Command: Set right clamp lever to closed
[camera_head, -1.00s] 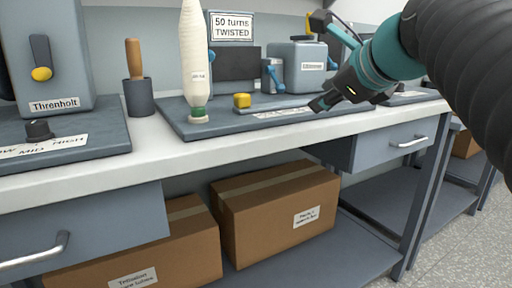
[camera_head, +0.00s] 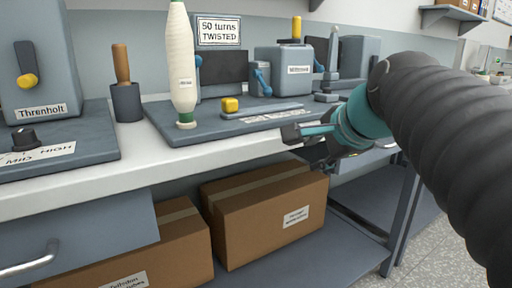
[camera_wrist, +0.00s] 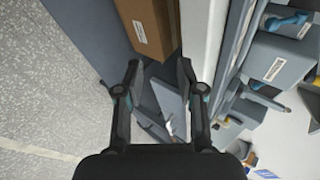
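A blue lever (camera_head: 262,76) stands at the left side of a grey machine box (camera_head: 285,72). Another blue lever (camera_head: 319,68) shows at its right side, and a third (camera_head: 198,64) beside the sign. I cannot tell which is the right clamp lever or read their settings. In the wrist view, two blue levers (camera_wrist: 290,22) (camera_wrist: 265,90) show at the right. My gripper (camera_head: 294,143) is near the bench's front edge, below and in front of the machine, apart from the levers. In the wrist view, its fingers (camera_wrist: 159,70) are spread, with nothing between them.
Cardboard boxes (camera_head: 260,215) sit on the shelf below. Open floor (camera_wrist: 50,80) lies left in the wrist view.

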